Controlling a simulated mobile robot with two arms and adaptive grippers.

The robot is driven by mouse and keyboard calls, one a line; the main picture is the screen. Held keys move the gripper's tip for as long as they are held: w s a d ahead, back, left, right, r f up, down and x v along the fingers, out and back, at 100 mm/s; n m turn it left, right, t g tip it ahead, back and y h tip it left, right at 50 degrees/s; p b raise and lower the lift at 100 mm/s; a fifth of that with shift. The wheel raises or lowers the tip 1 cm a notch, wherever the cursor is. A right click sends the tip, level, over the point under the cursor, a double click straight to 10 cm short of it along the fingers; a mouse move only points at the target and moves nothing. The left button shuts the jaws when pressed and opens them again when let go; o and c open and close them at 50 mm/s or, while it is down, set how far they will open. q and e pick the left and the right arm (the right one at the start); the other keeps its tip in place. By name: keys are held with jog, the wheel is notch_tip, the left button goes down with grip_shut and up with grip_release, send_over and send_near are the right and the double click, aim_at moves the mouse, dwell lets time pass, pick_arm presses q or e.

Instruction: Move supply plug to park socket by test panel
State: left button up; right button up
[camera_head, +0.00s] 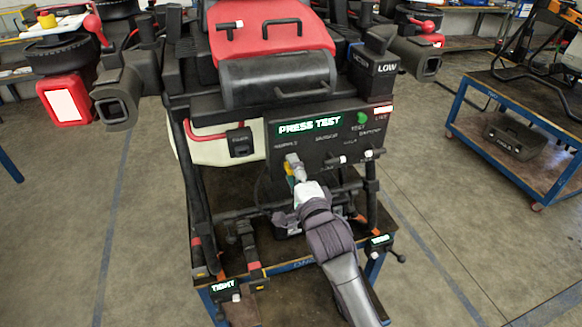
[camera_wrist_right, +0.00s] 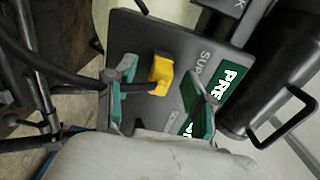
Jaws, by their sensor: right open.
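The yellow supply plug (camera_wrist_right: 160,75) with its black cable sits at the dark test panel (camera_wrist_right: 182,43) in the right wrist view, beside lettering starting "SUP". My right gripper (camera_wrist_right: 166,88) is open, with green-padded fingers on either side of the plug; gaps show between pads and plug. In the head view, the right gripper (camera_head: 296,170) reaches up to the lower left of the panel (camera_head: 338,140) and mostly covers the plug (camera_head: 288,169). I cannot pick out the park socket; the gripper hides part of the panel's lower left. My left gripper is out of view.
The panel carries a lit "PRESS TEST" display (camera_head: 310,126), a green button (camera_head: 362,118) and white-tipped switches (camera_head: 340,159). Dark frame legs and bars surround the space below. A "TIGHT" sign (camera_head: 224,286) is at the lower left. A blue cart (camera_head: 490,125) stands right, with open floor between.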

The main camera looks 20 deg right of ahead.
dwell(0.4)
grip_shut()
dwell(0.4)
jog(key=shift+s, duration=0.15)
jog(key=shift+s+d+p, duration=0.1)
jog(key=shift+s+p, duration=1.15)
jog(key=shift+s, duration=1.6)
